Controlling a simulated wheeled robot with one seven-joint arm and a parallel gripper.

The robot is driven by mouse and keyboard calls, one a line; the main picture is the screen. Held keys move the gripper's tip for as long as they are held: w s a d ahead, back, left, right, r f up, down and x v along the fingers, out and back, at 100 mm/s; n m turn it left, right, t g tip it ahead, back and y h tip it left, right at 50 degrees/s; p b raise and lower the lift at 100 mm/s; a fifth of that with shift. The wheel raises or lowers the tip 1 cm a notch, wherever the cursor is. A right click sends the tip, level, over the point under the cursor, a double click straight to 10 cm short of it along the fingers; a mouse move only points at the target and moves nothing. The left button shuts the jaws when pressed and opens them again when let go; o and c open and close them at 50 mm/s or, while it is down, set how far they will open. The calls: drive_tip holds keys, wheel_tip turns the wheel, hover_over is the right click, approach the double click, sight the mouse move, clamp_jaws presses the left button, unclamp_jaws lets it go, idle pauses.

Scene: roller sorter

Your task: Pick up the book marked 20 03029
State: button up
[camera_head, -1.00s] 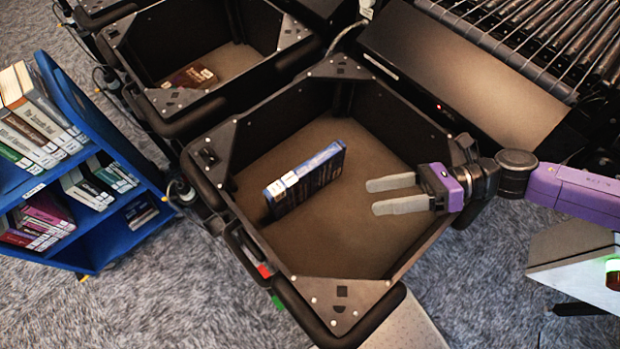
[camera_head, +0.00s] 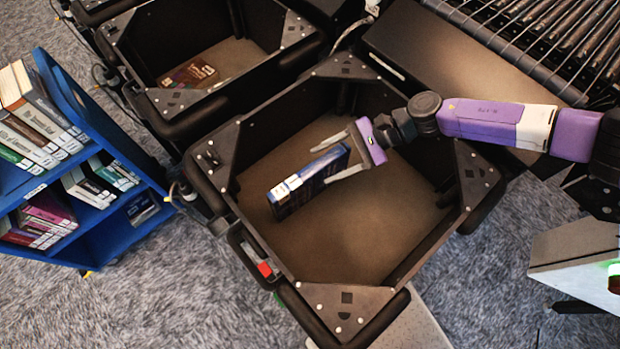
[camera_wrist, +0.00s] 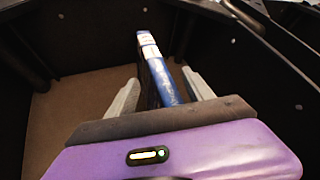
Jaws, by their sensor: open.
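A blue book (camera_head: 301,183) with white spine labels stands on edge on the brown floor of the black bin (camera_head: 370,295). The label print is too small to read. My gripper (camera_head: 336,155) is inside the bin at the book's right end, with its fingers spread and pointing left. In the wrist view the blue book (camera_wrist: 161,75) stands between the two fingers of my gripper (camera_wrist: 160,92), its labelled end beyond them. The fingers lie on either side of the book, and whether they touch it I cannot tell.
The bin's walls and corner plates surround my gripper. A second bin (camera_head: 165,105) behind holds a dark red book (camera_head: 188,74). A blue shelf cart (camera_head: 120,245) with several books stands at the left. Rollers (camera_head: 540,40) are at the upper right. The bin floor in front of the book is clear.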

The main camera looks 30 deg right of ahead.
sight(310, 183)
drive_tip(key=shift+x, duration=1.45)
drive_tip(key=shift+s, duration=0.15)
drive_tip(key=shift+c, duration=0.4)
clamp_jaws()
